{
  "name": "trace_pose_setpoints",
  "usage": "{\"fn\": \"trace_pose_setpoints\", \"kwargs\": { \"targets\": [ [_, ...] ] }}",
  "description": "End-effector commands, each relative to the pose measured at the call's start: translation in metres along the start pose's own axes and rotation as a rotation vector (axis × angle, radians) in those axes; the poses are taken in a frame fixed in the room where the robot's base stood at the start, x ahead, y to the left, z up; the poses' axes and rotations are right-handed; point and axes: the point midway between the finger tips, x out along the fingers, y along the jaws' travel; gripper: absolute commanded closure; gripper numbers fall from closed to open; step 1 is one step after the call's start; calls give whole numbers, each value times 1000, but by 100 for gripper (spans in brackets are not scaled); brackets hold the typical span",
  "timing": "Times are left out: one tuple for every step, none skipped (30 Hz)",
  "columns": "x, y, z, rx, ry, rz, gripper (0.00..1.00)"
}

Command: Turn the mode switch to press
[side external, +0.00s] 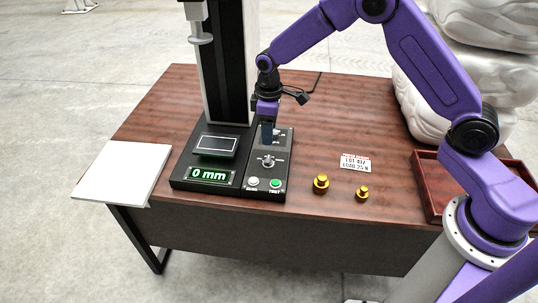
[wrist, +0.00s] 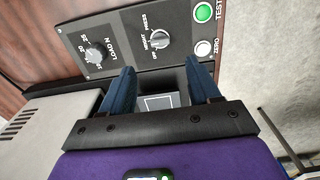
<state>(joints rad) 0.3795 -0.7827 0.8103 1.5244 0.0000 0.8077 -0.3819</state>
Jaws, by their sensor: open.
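The mode switch (side external: 268,161) is a small round grey knob on the black control panel of the test machine. In the wrist view the mode switch (wrist: 160,39) lies beyond my fingertips, with a PRESS label and other small lettering around it. I cannot tell for sure which label its pointer faces. My gripper (side external: 268,133) hangs over the rear part of the panel, behind the mode switch. In the wrist view my gripper (wrist: 162,78) has its two blue fingers wide apart and no object held between them. It is apart from the mode switch.
A load dial (wrist: 96,58) sits beside the mode switch. A green TEST button (side external: 275,183) and a white ZERO button (side external: 253,182) are at the panel's front. The display (side external: 211,176) reads 0 mm. Brass weights (side external: 321,184) and a label card (side external: 356,163) lie to the right.

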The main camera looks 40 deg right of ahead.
Motion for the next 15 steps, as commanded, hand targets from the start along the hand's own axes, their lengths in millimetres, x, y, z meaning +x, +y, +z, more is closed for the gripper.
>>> {"fn": "trace_pose_setpoints", "kwargs": {
  "targets": [
    [11,0,1,1,-4,-2,38],
    [16,0,1,1,-3,-1,38],
    [24,0,1,0,-4,-1,38],
    [30,0,1,0,-3,-1,38],
    [35,0,0,1,-3,-1,38],
    [43,0,1,1,-4,-1,38],
    [48,0,1,2,-3,-1,38],
    [54,0,1,2,-3,-1,38],
    [61,0,1,1,-3,-1,38],
    [66,0,1,1,-2,-1,38],
    [71,0,0,0,-2,-1,38],
    [77,0,1,1,-2,-1,38],
    [81,0,1,1,-2,-1,38],
    [85,0,0,1,-1,0,38],
    [89,0,0,1,-1,-1,38]
  ]
}}
